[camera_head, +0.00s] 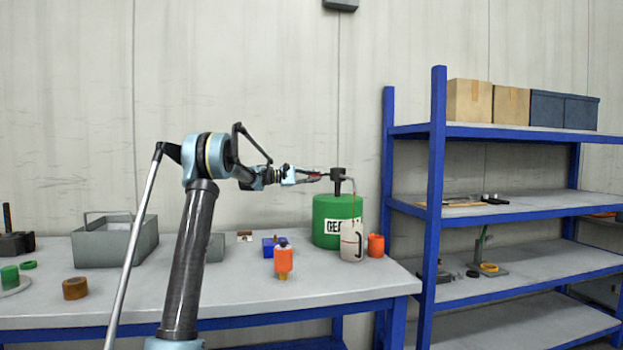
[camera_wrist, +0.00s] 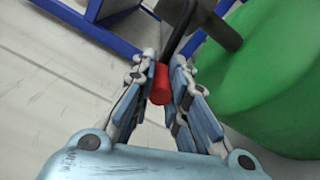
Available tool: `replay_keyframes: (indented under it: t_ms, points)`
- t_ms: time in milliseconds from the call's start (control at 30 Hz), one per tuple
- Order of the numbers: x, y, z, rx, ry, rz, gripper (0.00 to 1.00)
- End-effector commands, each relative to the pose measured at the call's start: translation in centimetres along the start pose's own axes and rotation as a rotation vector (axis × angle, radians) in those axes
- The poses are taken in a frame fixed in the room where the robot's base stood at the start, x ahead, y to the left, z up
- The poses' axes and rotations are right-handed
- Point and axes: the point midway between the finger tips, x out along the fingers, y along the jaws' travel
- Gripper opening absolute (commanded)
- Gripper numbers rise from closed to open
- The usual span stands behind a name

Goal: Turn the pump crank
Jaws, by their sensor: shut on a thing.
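The pump is a green drum (camera_head: 333,222) with a white label that begins "GEA", standing on the grey bench. A dark pump head (camera_head: 338,174) rises from its top. In the wrist view the green drum (camera_wrist: 275,85) fills the right side. The crank's red handle (camera_wrist: 160,84) sits between my gripper's fingers, with a dark crank arm (camera_wrist: 180,28) beyond it. My gripper (camera_wrist: 164,80) is shut on the red handle. In the head view my gripper (camera_head: 314,174) is left of the pump head, above the bench; the handle is mostly hidden there.
A white can (camera_head: 351,246) and an orange cup (camera_head: 376,246) stand close by the drum. An orange bottle (camera_head: 284,261) and a blue box (camera_head: 270,246) are in front of it. A grey metal tray (camera_head: 110,243) is at left. A blue shelf frame (camera_head: 433,190) stands at right.

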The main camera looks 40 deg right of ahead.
Motion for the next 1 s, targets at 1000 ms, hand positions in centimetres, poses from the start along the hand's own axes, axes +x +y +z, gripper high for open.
replay_keyframes:
  t_ms: [1000]
  points:
    - [-0.28,-0.04,-0.11,-0.006,0.003,0.001,0.36]
